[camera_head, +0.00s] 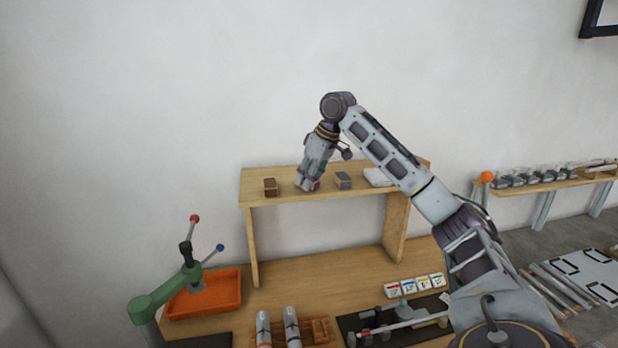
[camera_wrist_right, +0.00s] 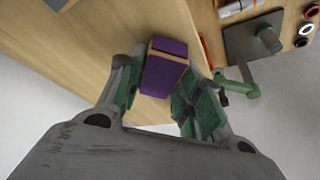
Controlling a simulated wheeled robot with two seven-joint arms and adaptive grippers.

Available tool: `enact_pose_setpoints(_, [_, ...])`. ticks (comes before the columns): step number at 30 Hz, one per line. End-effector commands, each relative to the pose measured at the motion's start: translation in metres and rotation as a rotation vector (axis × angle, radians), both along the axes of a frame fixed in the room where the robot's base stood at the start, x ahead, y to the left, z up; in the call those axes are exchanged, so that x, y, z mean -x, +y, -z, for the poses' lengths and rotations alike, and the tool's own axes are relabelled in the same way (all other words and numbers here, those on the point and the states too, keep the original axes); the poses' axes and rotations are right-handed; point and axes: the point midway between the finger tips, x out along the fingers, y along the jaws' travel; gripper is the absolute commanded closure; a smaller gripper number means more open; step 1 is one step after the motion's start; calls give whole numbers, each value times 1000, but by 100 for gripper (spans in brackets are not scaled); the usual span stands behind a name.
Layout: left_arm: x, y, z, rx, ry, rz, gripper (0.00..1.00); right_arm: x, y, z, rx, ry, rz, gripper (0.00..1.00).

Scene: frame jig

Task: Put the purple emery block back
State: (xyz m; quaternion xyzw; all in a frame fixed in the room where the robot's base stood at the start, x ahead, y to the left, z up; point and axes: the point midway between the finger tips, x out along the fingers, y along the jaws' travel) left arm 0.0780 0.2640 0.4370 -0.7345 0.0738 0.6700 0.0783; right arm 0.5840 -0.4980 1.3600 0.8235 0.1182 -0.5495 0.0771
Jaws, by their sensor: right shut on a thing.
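My right gripper (camera_head: 308,182) is at the top of the raised wooden shelf (camera_head: 247,190), between a brown block (camera_head: 270,187) and a grey block (camera_head: 343,180). It is shut on the purple emery block (camera_head: 316,185), mostly hidden by the fingers in the head view. In the right wrist view the purple block (camera_wrist_right: 165,62), with a tan band along its side, sits between the two green-and-grey fingers (camera_wrist_right: 158,88). I cannot tell whether its underside touches the shelf board. My left gripper is not in view.
A white item (camera_head: 378,177) lies on the shelf's right part, near my right forearm. Below are an orange tray (camera_head: 205,298), a green lever tool (camera_head: 160,292), two grey cylinders (camera_head: 291,325) and small labelled boxes (camera_head: 415,286). The wall behind the shelf is bare.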

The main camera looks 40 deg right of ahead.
Motion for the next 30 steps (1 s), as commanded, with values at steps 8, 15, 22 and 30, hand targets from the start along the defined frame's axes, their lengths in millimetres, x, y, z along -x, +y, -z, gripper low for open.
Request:
enact_pose_setpoints(8, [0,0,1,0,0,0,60,0,0,3,0,1,0,60])
enact_pose_setpoints(15, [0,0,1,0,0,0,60,0,0,3,0,1,0,43])
enact_pose_setpoints(22, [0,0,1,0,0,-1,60,0,0,2,0,0,0,43])
enact_pose_setpoints(30, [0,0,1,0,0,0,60,3,-1,-7,0,-1,0,43])
